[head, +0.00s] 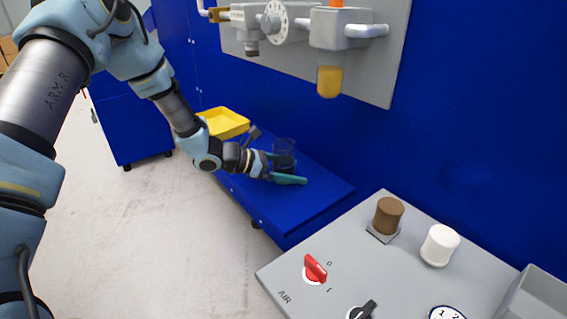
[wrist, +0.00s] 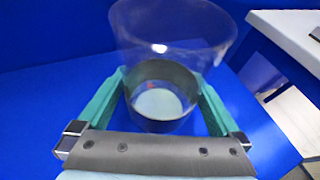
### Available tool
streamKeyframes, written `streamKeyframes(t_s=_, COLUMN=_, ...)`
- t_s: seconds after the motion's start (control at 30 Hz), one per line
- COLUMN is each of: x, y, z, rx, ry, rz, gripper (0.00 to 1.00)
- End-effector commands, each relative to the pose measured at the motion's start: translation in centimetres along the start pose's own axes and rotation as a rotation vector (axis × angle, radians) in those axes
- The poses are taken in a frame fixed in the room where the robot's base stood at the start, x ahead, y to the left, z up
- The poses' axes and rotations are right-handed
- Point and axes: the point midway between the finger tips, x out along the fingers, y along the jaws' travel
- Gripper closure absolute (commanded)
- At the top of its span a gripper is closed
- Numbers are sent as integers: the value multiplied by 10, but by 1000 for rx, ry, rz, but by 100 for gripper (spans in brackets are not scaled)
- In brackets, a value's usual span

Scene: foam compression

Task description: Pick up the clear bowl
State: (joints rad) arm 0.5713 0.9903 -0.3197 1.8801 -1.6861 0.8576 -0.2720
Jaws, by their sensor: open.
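The clear bowl (wrist: 172,45) is a transparent, cup-like vessel standing upright on the blue table (wrist: 40,100). In the wrist view its lower part sits between the two green fingers of my gripper (wrist: 163,92), one finger on each side. My gripper is open, and I cannot tell whether either finger touches the wall. In the head view the bowl (head: 284,146) is faint, and its lower part is partly hidden by my gripper (head: 282,168), which reaches low over the blue table (head: 325,188).
A yellow tray (head: 224,122) lies on the table behind my wrist. A grey control panel (head: 345,262) with a red switch (head: 314,268), a brown knob (head: 388,215) and a white knob (head: 440,245) stands at the front right. A blue wall (head: 460,120) closes the back.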

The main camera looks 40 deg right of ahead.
Motion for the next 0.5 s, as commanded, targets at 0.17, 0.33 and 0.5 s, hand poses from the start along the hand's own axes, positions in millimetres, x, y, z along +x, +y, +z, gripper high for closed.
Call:
streamKeyframes(t_s=0.17, x=2, y=0, z=-1, rx=-1, ry=0, rz=1, gripper=0)
streamKeyframes(t_s=0.33, x=2, y=0, z=0, rx=-1, ry=0, rz=1, gripper=10)
streamKeyframes(t_s=0.5, x=2, y=0, z=0, rx=-1, ry=0, rz=1, gripper=29)
